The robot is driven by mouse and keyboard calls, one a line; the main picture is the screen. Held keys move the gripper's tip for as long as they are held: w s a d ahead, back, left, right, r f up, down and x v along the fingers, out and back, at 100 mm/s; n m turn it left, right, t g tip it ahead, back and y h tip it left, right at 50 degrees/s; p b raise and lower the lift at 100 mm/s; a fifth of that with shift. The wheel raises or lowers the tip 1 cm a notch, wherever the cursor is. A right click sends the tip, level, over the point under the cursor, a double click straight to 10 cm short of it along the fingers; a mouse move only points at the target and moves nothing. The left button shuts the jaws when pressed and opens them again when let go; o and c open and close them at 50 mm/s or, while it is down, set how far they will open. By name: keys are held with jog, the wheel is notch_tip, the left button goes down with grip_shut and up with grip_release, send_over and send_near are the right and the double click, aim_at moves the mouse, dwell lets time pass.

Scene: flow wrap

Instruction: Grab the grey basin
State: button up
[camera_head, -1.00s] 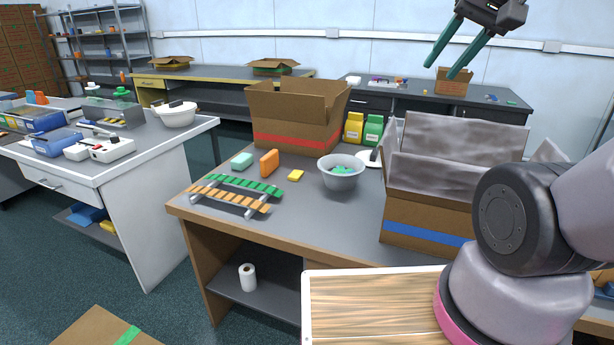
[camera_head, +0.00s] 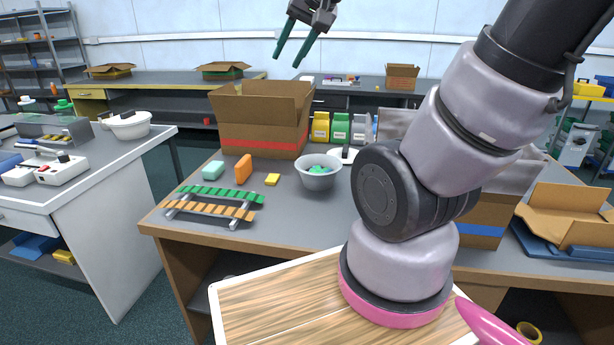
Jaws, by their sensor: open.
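The grey basin (camera_head: 318,178) is a small round bowl standing upright on the grey-topped table, with green items inside. My gripper (camera_head: 286,63) has two dark green fingers spread apart and pointing down. It is empty, high above the tabletop, up and a little left of the basin in the picture, and not touching it. Nothing covers the basin in this view.
An open cardboard box with a red stripe (camera_head: 258,141) stands behind the basin. A box with a blue stripe (camera_head: 478,238) is partly hidden by my arm.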

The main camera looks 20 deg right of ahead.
jog(key=w+f+m+t+h, duration=0.1)
jog(key=w+f+h, duration=0.1)
jog(key=w+f, duration=0.8)
jog(key=w+f+m+t+h, duration=0.1)
jog(key=w+f, duration=0.5)
jog(key=w, duration=0.9)
jog(key=h, duration=0.9)
send_near(299, 162)
jog(key=shift+n, duration=0.4)
jog(key=shift+x, duration=5.15)
jog(key=shift+w+a, duration=0.1)
jog(key=shift+c, duration=0.3)
grip_shut()
